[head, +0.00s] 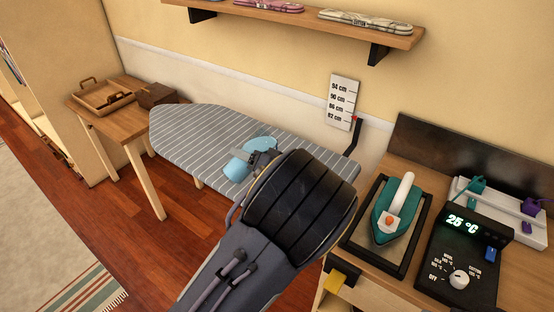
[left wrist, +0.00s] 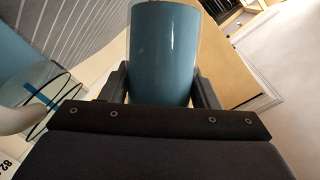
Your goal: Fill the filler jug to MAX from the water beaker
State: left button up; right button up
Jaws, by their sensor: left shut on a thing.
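My left gripper (head: 258,158) is shut on a light blue cylinder, which I take to be the water beaker (head: 237,168). It is over the striped ironing board in the head view. In the left wrist view the beaker (left wrist: 165,50) fills the space between the two fingers (left wrist: 165,90). Its water level cannot be seen. A clear vessel with a dark rim and a blue band, possibly the filler jug (left wrist: 52,98), shows at the left of the left wrist view, apart from the beaker. I cannot make it out in the head view. My right gripper is not in view.
The ironing board (head: 190,135) lies below my left gripper. A teal iron (head: 388,222) stands in a dark frame at the right, beside a control box (head: 462,250) reading 25 °C. A height sign (head: 342,102) is on the wall. A wooden side table (head: 125,122) stands at the left.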

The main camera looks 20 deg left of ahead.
pick_arm(q)
jog(key=shift+a+m+p, duration=0.1)
jog(key=shift+m+p, duration=0.3)
jog(key=shift+p, duration=0.25)
dwell(0.9)
jog(key=shift+s+r+m+y+p, duration=0.1)
jog(key=shift+r+m+y+p, duration=0.5)
jog(key=shift+p, duration=1.2)
dwell(1.5)
